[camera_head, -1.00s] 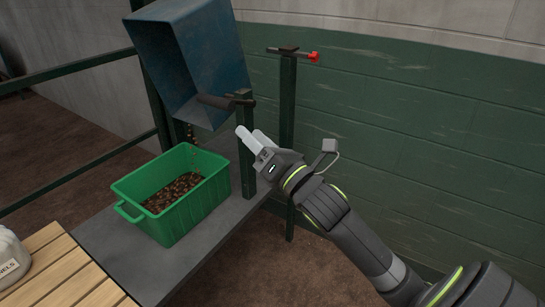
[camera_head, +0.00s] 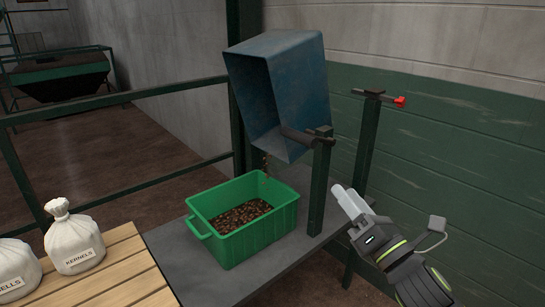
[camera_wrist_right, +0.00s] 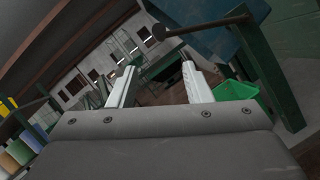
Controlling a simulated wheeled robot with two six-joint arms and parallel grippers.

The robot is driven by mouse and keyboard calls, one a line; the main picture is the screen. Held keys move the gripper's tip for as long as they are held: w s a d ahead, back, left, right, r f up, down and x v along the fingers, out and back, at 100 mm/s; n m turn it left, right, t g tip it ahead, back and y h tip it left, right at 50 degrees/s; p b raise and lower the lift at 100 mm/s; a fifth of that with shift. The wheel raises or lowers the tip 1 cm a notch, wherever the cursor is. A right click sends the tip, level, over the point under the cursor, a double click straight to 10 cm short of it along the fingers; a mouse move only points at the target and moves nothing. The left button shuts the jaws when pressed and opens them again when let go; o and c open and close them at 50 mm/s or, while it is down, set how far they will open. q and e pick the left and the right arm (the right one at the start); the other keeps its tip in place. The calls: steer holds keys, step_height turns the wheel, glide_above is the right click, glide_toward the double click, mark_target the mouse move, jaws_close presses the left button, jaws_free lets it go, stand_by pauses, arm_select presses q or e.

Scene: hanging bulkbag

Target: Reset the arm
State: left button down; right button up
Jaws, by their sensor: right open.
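My right gripper (camera_head: 350,203) is at the lower right in the head view, raised beside a dark green post, and nothing shows between its fingers. In the right wrist view its two pale fingers (camera_wrist_right: 158,88) stand apart with a clear gap. My left gripper is in neither view. A blue hopper (camera_head: 290,90) hangs tilted above a green bin (camera_head: 250,237). Brown pieces (camera_head: 240,216) lie in the bin, and a few are in the air below the hopper. The green bin also shows in the right wrist view (camera_wrist_right: 236,90), right of the fingers.
A grey table (camera_head: 210,280) carries the bin. A dark handle (camera_head: 303,137) and a post with a red-tipped lever (camera_head: 399,102) stand near my right gripper. White sacks (camera_head: 75,240) sit on a slatted wooden top (camera_head: 120,268). A green wall (camera_head: 470,170) is behind.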

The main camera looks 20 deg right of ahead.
steer(key=w+d+f+m+g+h+p, duration=0.1)
steer(key=w+d+f+m+g+h, duration=0.25)
steer(key=f, duration=0.55)
steer(key=w+d+f+m+g+h+p, duration=0.1)
steer(key=w+d+f+m+h+p, duration=0.1)
steer(key=d+f+m, duration=0.45)
steer(key=s+d+f+m+g+h+p, duration=0.1)
steer(key=s+f+m+g, duration=0.25)
steer(key=f, duration=0.85)
steer(key=s+d+f+m+g+p, duration=0.1)
steer(key=s+d+f+m+g, duration=0.3)
steer(key=f, duration=0.9)
steer(key=s+a+f+m+g+p, duration=0.1)
steer(key=s+a+f+m+g, duration=0.2)
steer(key=s+f, duration=0.55)
steer(key=s+a+f+m+p, duration=0.1)
steer(key=s+a+f+m, duration=0.3)
steer(key=s+f, duration=0.45)
steer(key=s+a+f+m+g+y+p, duration=0.1)
steer(key=s+a+f+m+g, duration=0.1)
steer(key=s, duration=0.8)
steer(key=s+a+f+m+g, duration=0.3)
steer(key=s+a+f+m, duration=0.1)
steer(key=s, duration=0.6)
steer(key=shift+a+f+m+y+p, duration=0.4)
steer(key=shift+f+m, duration=0.25)
steer(key=shift+f, duration=0.3)
